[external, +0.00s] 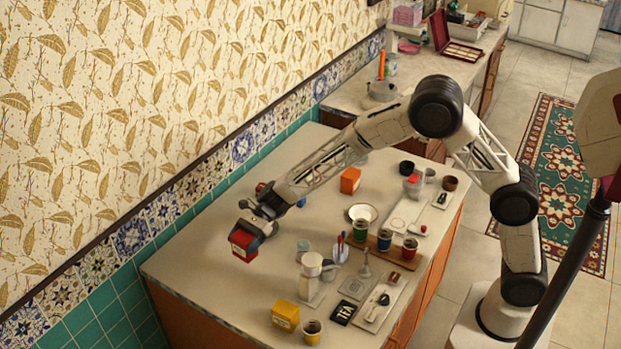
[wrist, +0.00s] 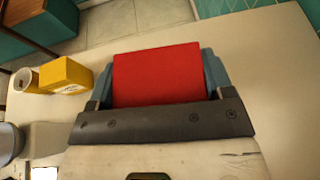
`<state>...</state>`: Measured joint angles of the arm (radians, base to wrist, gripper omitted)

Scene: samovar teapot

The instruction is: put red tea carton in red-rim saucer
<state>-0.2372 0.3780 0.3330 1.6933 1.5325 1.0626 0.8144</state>
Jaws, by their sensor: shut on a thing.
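The red tea carton (external: 239,241) is held in my gripper (external: 249,236), above the left part of the counter. In the wrist view the carton (wrist: 158,75) fills the space between the two grey-blue fingers of my gripper (wrist: 158,88), which are shut on its sides. A white saucer with a thin darker rim (external: 351,216) lies to the right, near the middle of the counter, well apart from my gripper. Its rim colour is too small to tell for sure. The saucer is not in the wrist view.
An orange box (external: 350,180) stands behind the saucer. Several cups stand on a wooden board (external: 376,249) in front of it. A white-topped jar (external: 311,266) and a yellow box (external: 285,315) stand nearer the front. The counter's left part (external: 205,262) is clear.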

